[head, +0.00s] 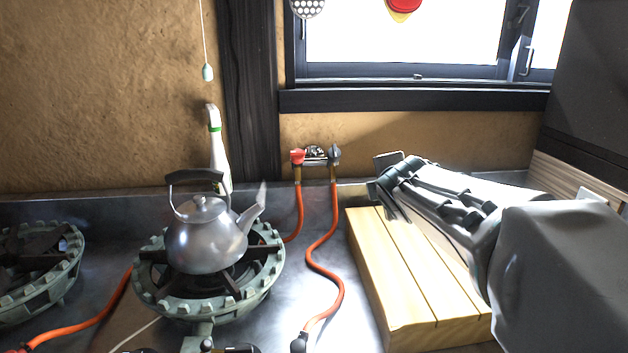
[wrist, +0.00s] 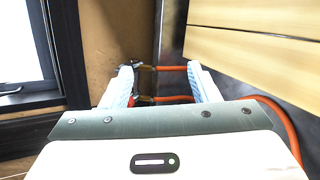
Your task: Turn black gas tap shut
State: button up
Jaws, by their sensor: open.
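The black gas tap (head: 334,154) is the right one of two taps on a small fitting low on the clay wall, with an orange hose (head: 321,255) below it. The red tap (head: 297,157) is on its left. My gripper (head: 382,175) is to the right of the black tap, apart from it, over the back of the wooden board. In the wrist view my gripper (wrist: 163,82) is open, with its two pale fingers apart. The tap fitting (wrist: 141,67) shows beyond the fingers, partly hidden by the left finger.
A thick wooden board (head: 410,270) lies under my arm. A grey kettle (head: 205,240) stands on a green gas burner (head: 150,290) at left, its spout towards the taps. A white bottle (head: 218,150) stands behind it. The window sill (head: 400,100) is above the taps.

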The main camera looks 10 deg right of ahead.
jog(key=w+a+f+n+t+y+b, duration=0.15)
jog(key=w+n+t+b, duration=0.25)
jog(key=w+n+b, duration=0.45)
jog(key=n+y+b, duration=0.4)
jog(key=n+y, duration=0.1)
jog(key=n, duration=0.7)
send_near(338, 156)
jog(key=shift+t, duration=0.4)
jog(key=x, duration=0.7)
jog(key=p+x, duration=0.1)
jog(key=x, duration=0.3)
jog(key=shift+w+a+f, duration=0.1)
jog(key=shift+a, duration=0.25)
jog(key=shift+c, duration=0.3)
jog(key=c, duration=0.9)
